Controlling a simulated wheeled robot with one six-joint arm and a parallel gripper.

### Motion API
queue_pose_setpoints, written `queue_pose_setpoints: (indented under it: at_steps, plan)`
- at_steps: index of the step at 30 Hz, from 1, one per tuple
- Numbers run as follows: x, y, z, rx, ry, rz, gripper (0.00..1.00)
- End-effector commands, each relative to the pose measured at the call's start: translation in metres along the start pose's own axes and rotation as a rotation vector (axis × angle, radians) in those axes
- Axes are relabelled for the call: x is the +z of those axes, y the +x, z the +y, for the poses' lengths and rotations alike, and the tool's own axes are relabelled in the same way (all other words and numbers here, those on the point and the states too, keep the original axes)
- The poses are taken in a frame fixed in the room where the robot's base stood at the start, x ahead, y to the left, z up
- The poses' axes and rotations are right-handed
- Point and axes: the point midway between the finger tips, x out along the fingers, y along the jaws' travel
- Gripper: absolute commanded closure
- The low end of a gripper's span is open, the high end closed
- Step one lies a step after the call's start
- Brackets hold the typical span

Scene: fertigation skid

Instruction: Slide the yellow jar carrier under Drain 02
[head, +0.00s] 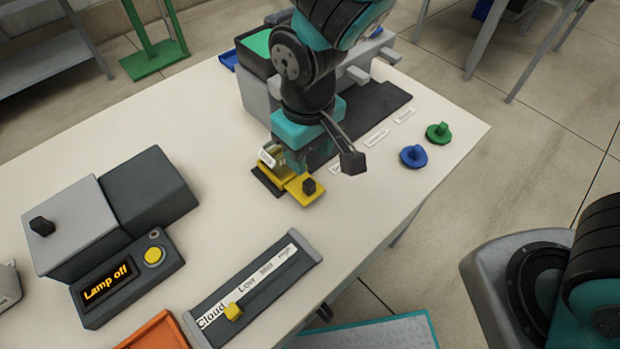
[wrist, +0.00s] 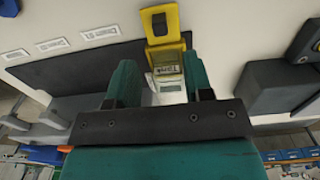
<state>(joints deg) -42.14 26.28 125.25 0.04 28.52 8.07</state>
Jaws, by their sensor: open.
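The yellow jar carrier (head: 299,193) has a dark knob and lies on the table at the near left end of a dark strip. In the wrist view the carrier (wrist: 173,18) is at top centre, with a pale labelled jar (wrist: 167,75) behind its yellow front. My gripper (head: 305,158) is open over the carrier's rear. In the wrist view its teal fingers (wrist: 160,75) stand either side of the jar, with gaps showing.
White label plates (head: 376,138) line the dark strip (head: 380,106). A blue knob (head: 413,156) and a green knob (head: 438,132) stand to the right. A lamp box (head: 125,275) and a slider panel (head: 255,295) are nearer. The table between is clear.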

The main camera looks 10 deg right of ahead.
Motion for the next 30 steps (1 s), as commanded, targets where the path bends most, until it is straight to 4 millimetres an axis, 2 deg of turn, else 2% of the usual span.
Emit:
queue_pose_setpoints:
  at_steps: [1,3,10,15,24,25,30]
  plan:
    - [0.001,0.014,0.0,0.001,0.0,-0.007,0.53]
    - [0.001,0.029,0.0,0.0,0.0,-0.005,0.53]
    - [0.001,0.069,0.0,0.0,0.0,-0.004,0.53]
    - [0.0,0.082,0.0,-0.001,0.0,-0.001,0.53]
    - [0.0,0.084,0.0,-0.001,0.001,0.001,0.53]
    - [0.0,0.084,0.0,-0.001,0.001,0.001,0.55]
    - [0.0,0.084,0.0,-0.001,0.001,0.001,0.95]
